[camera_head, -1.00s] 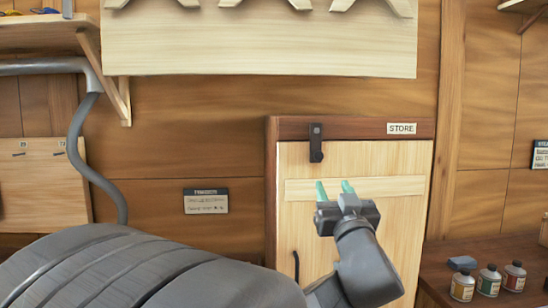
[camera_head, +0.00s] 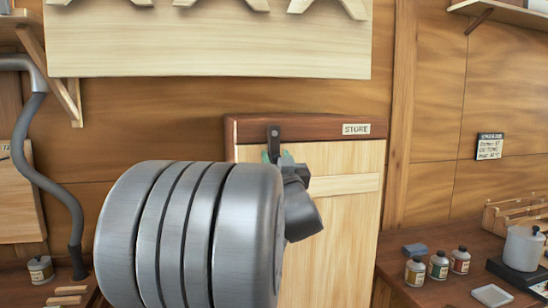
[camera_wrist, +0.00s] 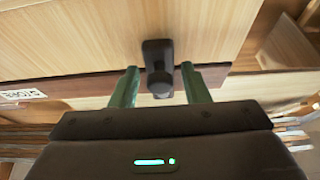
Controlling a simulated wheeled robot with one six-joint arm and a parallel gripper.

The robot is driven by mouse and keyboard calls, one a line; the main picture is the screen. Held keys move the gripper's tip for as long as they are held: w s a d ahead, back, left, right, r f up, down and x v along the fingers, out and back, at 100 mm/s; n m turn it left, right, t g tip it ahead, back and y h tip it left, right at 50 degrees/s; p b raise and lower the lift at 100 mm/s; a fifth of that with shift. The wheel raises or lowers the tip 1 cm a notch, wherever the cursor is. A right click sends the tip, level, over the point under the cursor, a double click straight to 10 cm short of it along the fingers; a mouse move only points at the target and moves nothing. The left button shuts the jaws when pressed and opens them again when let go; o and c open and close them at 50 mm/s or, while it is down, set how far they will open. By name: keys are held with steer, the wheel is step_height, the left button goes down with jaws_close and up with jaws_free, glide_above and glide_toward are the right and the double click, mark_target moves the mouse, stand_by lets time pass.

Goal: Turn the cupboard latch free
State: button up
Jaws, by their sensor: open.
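The cupboard (camera_head: 345,235) has a pale wood door with a dark red-brown top rail and a STORE label (camera_head: 356,129). Its black latch (camera_head: 274,138) hangs upright across the rail and the door's top edge. In the wrist view the latch (camera_wrist: 158,66) lies between the two green fingers of my gripper (camera_wrist: 160,82), one finger on each side with a gap to both. My gripper is open. In the head view my gripper (camera_head: 276,157) is at the latch's lower end, mostly hidden behind my arm, which also covers the door's left side.
A bench (camera_head: 450,270) at the right holds several small bottles (camera_head: 438,265), a blue block (camera_head: 415,249) and a white pot (camera_head: 523,248). A board (camera_head: 210,45) hangs above the cupboard. A grey pipe (camera_head: 45,185) runs down the left wall.

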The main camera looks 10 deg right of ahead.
jaws_close()
